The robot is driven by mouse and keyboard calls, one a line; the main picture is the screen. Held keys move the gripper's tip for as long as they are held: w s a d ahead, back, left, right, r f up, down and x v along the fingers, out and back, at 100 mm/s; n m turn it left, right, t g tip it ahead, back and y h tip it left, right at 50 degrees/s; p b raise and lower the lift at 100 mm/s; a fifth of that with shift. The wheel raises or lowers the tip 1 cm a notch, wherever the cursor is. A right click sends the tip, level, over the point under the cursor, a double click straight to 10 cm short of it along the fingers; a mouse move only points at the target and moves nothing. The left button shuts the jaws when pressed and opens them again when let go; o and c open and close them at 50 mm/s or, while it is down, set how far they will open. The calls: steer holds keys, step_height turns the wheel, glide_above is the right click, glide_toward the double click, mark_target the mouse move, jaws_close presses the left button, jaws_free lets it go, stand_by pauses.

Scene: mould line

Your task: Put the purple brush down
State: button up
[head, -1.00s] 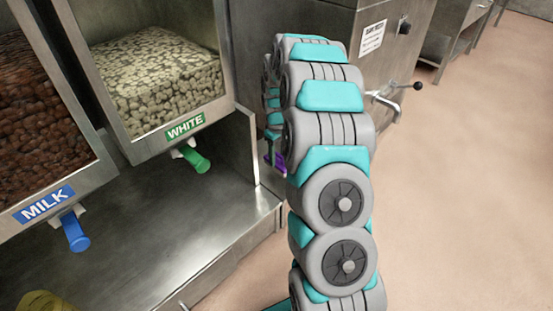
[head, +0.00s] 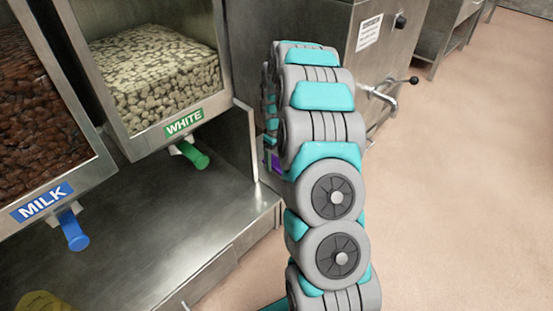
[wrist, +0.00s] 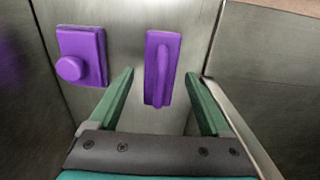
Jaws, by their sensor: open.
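In the wrist view a long purple brush (wrist: 161,68), with a raised ridge like a handle, is at a bare steel surface. My gripper (wrist: 159,74) is open, with one green finger on each side of the brush. Gaps show between the brush and both fingers. I cannot tell whether the brush rests on the surface or hangs on it. In the head view my arm hides the gripper, and only a small purple patch (head: 276,162) shows beside the arm.
A purple block with a round knob (wrist: 82,56) is left of the brush. Hoppers marked MILK (head: 44,203) and WHITE (head: 184,122) stand left of my arm above a steel shelf (head: 160,225). A steel cabinet with a tap (head: 385,92) stands behind. The floor at right is clear.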

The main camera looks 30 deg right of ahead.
mark_target(276, 157)
step_height(276, 157, up, 12)
steer(key=p, duration=0.1)
stand_by(0.7)
steer(key=shift+r, duration=0.1)
